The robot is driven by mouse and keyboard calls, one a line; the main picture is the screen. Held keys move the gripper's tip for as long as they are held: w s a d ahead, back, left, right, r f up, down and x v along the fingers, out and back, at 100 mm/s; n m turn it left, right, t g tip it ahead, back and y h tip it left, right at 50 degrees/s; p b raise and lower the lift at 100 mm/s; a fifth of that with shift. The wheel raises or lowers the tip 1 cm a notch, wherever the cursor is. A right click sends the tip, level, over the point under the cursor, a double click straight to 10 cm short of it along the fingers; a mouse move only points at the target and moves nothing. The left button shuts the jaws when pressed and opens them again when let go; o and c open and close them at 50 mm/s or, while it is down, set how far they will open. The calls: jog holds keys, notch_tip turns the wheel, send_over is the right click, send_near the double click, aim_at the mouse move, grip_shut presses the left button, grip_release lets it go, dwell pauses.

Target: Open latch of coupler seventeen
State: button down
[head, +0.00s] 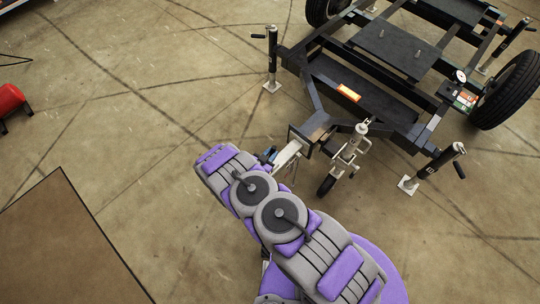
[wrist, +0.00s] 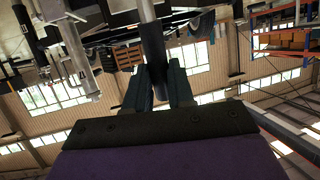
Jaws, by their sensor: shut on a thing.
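The silver coupler (head: 287,154) sits at the front tip of the black trailer frame (head: 318,98). My gripper (head: 269,155) is at the coupler's front end, mostly covered by my own arm in the head view. In the wrist view, the two dark blue fingers of my gripper (wrist: 162,85) stand on either side of a dark round bar (wrist: 152,45), which appears to be the coupler latch handle. They are shut on it. The latch's own position and any number on the coupler cannot be made out.
A jockey wheel stand (head: 354,143) is close to the right of the coupler. Black corner legs (head: 272,60) stand around the trailer. A brown board (head: 60,245) lies at lower left, and a red tank (head: 10,100) is at the left edge. The floor between is clear.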

jog(key=shift+s+a, duration=0.1)
jog(key=shift+a, duration=0.15)
jog(key=c, duration=1)
grip_release()
jog(key=shift+s+a+f, duration=0.1)
jog(key=shift+a, duration=0.05)
jog(key=shift+o, duration=0.2)
jog(key=shift+d, duration=0.2)
jog(key=shift+s, duration=0.2)
jog(key=p+v, duration=0.3)
jog(key=v, duration=1.4)
jog(key=shift+a, duration=0.2)
jog(key=shift+w+f, duration=0.1)
jog(key=shift+f, duration=0.05)
